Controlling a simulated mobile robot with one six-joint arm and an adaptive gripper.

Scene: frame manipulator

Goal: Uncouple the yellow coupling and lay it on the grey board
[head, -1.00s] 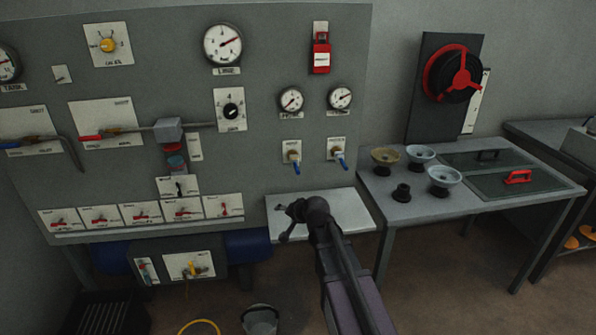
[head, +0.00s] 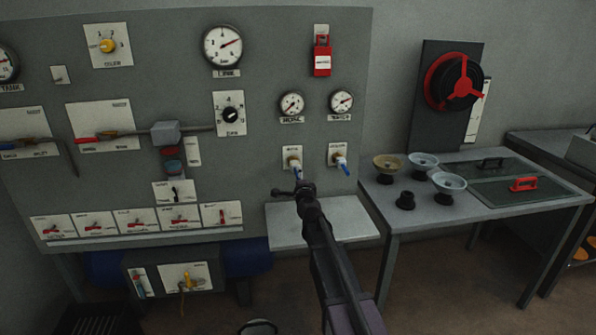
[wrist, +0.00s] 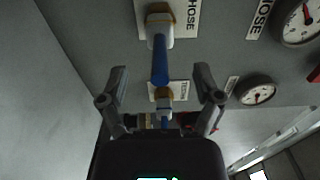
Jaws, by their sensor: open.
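A yellow fitting (head: 188,281), which looks like the yellow coupling, sits on a pale plate on the low box under the panel. A pale grey board (head: 325,222) juts out below the panel and its visible top is bare. My gripper (head: 293,192) is raised just below the left brass-and-blue outlet (head: 293,163). In the wrist view my gripper (wrist: 162,78) is open, its fingers spread on either side of the line of two blue-ended outlets, one nearer (wrist: 160,62) and one farther (wrist: 163,103). Nothing is held. The yellow fitting cannot be made out in the wrist view.
The second outlet (head: 338,160) is to the right. Part of a bucket (head: 258,328) shows at the bottom edge.

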